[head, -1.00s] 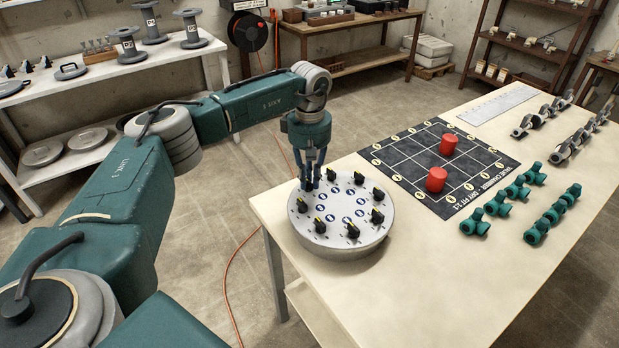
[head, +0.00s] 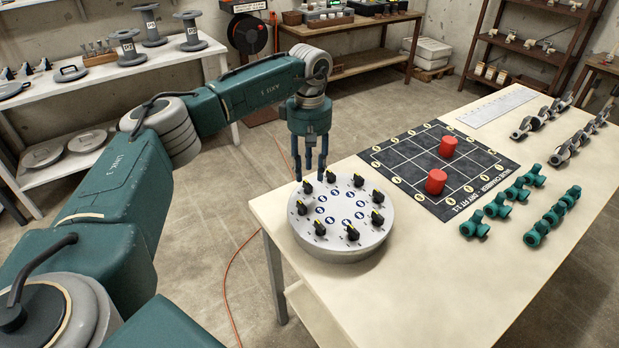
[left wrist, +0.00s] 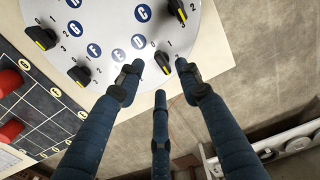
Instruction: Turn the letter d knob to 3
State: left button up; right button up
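The round grey dial plate (head: 340,243) stands on the table's near left end, with black knobs and blue letter discs on top. In the left wrist view, the blue D disc (left wrist: 138,41) shows beside a black knob with a yellow mark (left wrist: 162,62). I cannot tell which number this knob points to. My left gripper (head: 309,176) hangs fingers-down just above the plate's far left edge. In the left wrist view its three fingers (left wrist: 159,80) are spread around the knob's place, apart from each other, holding nothing. My right gripper is not in view.
Other knobs (head: 352,231) stand close around the plate. A dark gridded mat (head: 400,158) with two red cylinders (head: 436,181) lies to the right. Green valve fittings (head: 475,224) and grey fittings sit farther right. The table's front right is clear.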

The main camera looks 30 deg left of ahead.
aim_at(309, 183)
pick_arm(q)
notch_tip(309, 183, up, 8)
dwell(0.7)
